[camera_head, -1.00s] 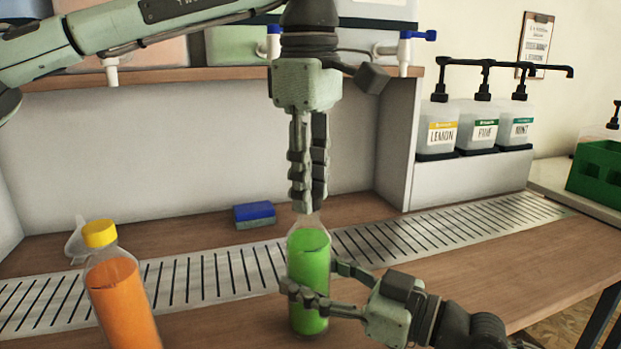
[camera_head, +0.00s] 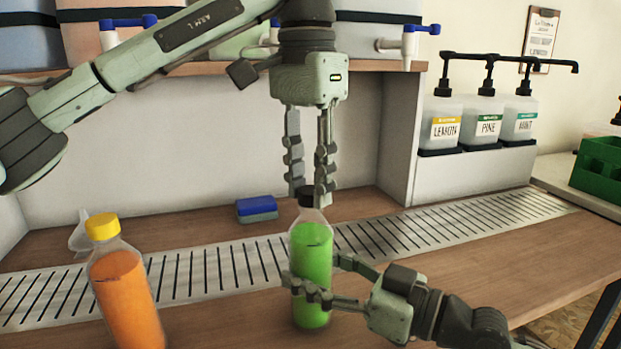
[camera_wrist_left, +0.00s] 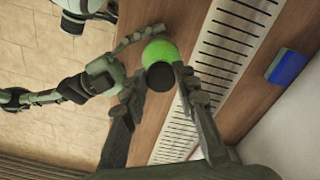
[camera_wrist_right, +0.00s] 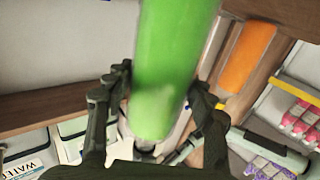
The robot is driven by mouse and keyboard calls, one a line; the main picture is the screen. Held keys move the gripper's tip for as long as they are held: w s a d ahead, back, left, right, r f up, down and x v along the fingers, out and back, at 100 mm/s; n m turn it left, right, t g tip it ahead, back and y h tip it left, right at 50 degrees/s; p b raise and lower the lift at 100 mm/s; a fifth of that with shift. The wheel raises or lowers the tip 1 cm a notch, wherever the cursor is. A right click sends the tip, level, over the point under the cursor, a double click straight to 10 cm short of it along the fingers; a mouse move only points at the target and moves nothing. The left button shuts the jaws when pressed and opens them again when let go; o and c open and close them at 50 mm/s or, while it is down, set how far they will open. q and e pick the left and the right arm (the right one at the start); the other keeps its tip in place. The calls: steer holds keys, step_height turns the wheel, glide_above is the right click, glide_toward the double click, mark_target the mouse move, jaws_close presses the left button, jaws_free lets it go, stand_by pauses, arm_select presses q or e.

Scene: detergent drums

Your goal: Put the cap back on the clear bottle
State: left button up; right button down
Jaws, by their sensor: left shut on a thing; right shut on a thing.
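The clear bottle (camera_head: 311,250) holds green liquid and stands upright at the front of the counter. A black cap (camera_head: 312,196) sits at the top of its neck; it also shows in the left wrist view (camera_wrist_left: 160,76). My left gripper (camera_head: 309,190) points straight down from above and is shut on the cap, a finger on either side. My right gripper (camera_head: 316,278) comes in from the right and is shut around the bottle's body. The green body fills the middle of the right wrist view (camera_wrist_right: 170,65). The cap's thread and exact seating cannot be seen.
An orange bottle (camera_head: 126,290) with a yellow cap (camera_head: 103,226) stands at the left, a clear funnel-like piece (camera_head: 79,238) behind it. A blue sponge (camera_head: 257,208) lies behind the slotted metal drain strip (camera_head: 210,272). Pump dispensers (camera_head: 487,120) stand at the back right.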

arm_select(q)
steer(key=shift+m, duration=0.6)
steer(key=o, duration=0.7)
steer(key=shift+c, duration=0.2)
steer(key=shift+r, duration=2.25)
steer(key=shift+c, duration=0.4)
